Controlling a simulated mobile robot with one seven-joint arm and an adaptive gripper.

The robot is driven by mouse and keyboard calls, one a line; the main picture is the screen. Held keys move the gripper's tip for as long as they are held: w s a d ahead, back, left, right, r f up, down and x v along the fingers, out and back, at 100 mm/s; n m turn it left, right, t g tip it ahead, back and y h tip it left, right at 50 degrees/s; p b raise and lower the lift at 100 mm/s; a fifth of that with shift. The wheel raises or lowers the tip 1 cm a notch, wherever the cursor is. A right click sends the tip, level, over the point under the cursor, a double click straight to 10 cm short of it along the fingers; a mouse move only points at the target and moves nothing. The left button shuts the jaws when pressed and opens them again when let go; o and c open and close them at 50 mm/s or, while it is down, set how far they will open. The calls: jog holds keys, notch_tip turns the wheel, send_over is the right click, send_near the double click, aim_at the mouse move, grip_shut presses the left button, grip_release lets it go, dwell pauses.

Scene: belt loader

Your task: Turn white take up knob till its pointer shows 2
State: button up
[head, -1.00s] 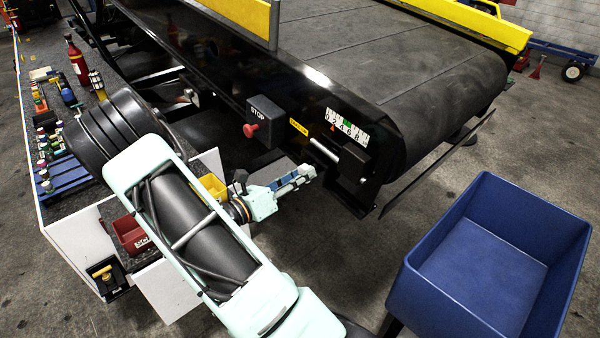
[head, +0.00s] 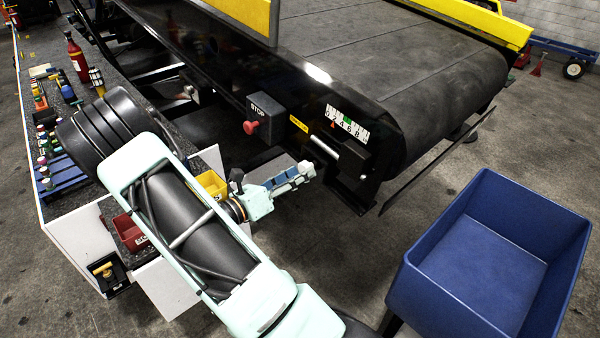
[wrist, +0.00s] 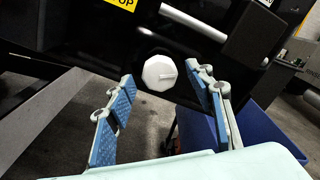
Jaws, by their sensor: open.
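The white take up knob (wrist: 159,72) is a faceted round cap on the black side of the conveyor, in the wrist view. A short grey line shows on its face. My gripper (wrist: 168,82) is open, its two blue-padded fingers to the left and right of the knob in the picture, and I see no contact. In the head view my gripper (head: 296,177) points at the conveyor's end, and the knob is hidden there. A white scale (head: 347,124) on the conveyor side carries numbers, a green mark and a small red pointer (head: 333,125), which looks near the low end, too small to read exactly.
A silver rod (head: 325,147) sticks out under the scale, close above the knob in the wrist view (wrist: 193,22). A red stop button (head: 250,127) is to the left. A blue bin (head: 420,278) stands at the right. A cluttered bench (head: 45,215) is at the left.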

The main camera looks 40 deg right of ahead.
jog(key=a, duration=1)
jog(key=shift+s+a, duration=0.4)
jog(key=shift+s, duration=0.05)
